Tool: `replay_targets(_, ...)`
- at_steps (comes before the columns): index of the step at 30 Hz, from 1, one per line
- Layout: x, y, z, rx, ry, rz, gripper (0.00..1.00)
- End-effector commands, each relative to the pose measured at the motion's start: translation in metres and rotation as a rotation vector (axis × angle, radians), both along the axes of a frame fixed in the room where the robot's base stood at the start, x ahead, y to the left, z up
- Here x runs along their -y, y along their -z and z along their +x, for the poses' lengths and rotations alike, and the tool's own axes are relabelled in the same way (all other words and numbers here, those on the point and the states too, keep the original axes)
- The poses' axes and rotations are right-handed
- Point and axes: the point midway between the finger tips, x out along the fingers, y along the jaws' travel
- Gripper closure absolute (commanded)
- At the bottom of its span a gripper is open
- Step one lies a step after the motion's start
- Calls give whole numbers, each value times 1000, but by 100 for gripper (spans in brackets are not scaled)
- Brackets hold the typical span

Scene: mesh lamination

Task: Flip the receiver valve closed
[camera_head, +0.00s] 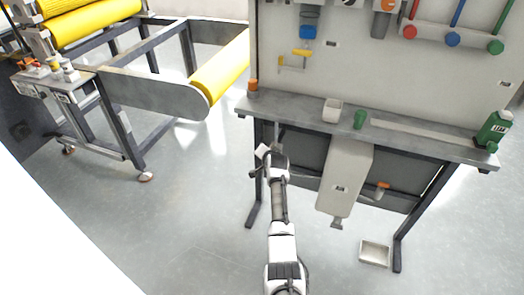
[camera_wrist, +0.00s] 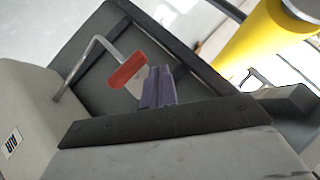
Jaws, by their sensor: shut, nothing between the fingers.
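The receiver is a pale tank (camera_head: 347,165) with a label, hanging under the bench. In the wrist view its pale side and AIR label (camera_wrist: 13,142) fill the left. A small orange handle (camera_head: 383,185) shows on its right in the head view. In the wrist view a red handle (camera_wrist: 126,70) sits on a bent metal rod (camera_wrist: 84,62) beside the receiver. I cannot tell whether these two are the same part. My gripper (camera_head: 265,152) is left of the receiver under the bench edge. Its purple fingers (camera_wrist: 158,85) are shut and empty, close beside the red handle; contact is unclear.
The bench top (camera_head: 300,111) overhangs my gripper, with dark legs (camera_head: 258,190) near the arm. A white cup (camera_head: 332,110) and green bottle (camera_head: 493,130) stand on it. A shallow tray (camera_head: 375,252) lies on the floor. A yellow roller (camera_head: 222,68) is at left.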

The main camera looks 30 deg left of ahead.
Motion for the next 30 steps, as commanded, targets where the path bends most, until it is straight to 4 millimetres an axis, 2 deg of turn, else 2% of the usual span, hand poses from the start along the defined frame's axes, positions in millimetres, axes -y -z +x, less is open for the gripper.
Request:
replay_targets(1, 2, -18, 3, 3, 2, 3, 100)
replay_targets(3, 4, -34, 7, 3, 4, 3, 100)
replay_targets(5, 6, -32, 1, 2, 2, 2, 100)
replay_targets(18, 19, -80, -47, 3, 1, 1, 100)
replay_targets(24, 22, -93, -59, 1, 2, 0, 100)
replay_targets(30, 23, -97, -62, 1, 2, 0, 100)
